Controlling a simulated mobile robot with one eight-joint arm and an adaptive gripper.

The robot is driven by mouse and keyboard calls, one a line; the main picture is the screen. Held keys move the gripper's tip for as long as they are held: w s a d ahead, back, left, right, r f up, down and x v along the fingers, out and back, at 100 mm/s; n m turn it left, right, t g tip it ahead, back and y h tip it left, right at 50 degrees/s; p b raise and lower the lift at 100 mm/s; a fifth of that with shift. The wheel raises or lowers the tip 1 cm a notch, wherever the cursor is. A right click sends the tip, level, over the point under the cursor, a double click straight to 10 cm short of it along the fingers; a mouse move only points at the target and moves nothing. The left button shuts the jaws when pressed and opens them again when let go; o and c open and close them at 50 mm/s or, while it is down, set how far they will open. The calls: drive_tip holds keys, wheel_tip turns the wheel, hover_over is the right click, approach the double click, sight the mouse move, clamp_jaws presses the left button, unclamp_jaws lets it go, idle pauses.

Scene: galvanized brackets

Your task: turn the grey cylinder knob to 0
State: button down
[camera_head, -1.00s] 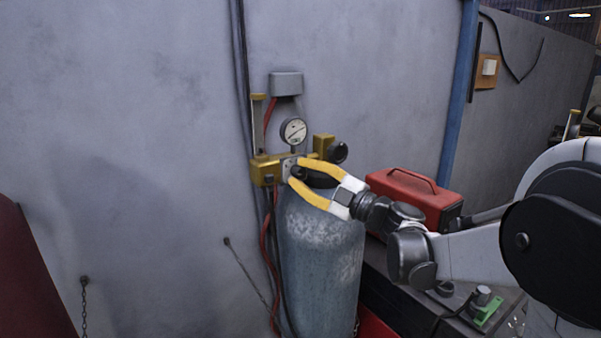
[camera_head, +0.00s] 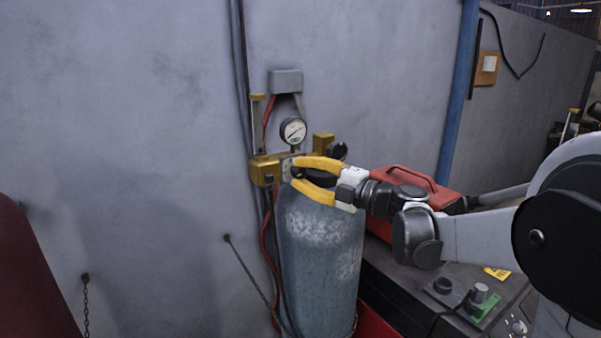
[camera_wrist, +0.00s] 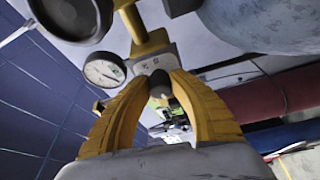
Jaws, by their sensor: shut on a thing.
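The grey cylinder (camera_head: 320,250) stands upright against the wall, a brass valve block (camera_head: 266,170) and a round gauge (camera_head: 293,130) above it. A small dark knob (camera_head: 298,172) sits on a pale plate at the front of the block. My gripper (camera_head: 299,173) has its yellow fingertips closed on this knob. In the wrist view the knob (camera_wrist: 160,84) is between the two fingertips, in front of the pale plate (camera_wrist: 155,62), with the gauge (camera_wrist: 105,70) to its left. The plate's markings are too small to read.
Another dark round knob (camera_head: 338,151) is at the right of the brass block. A red box (camera_head: 405,185) stands behind my arm on a dark bench (camera_head: 400,275). A red hose (camera_head: 268,235) hangs left of the cylinder.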

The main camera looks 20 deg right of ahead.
drive_tip(key=c, duration=1.1)
unclamp_jaws()
drive_tip(key=shift+a, duration=0.1)
drive_tip(key=v, duration=1.2)
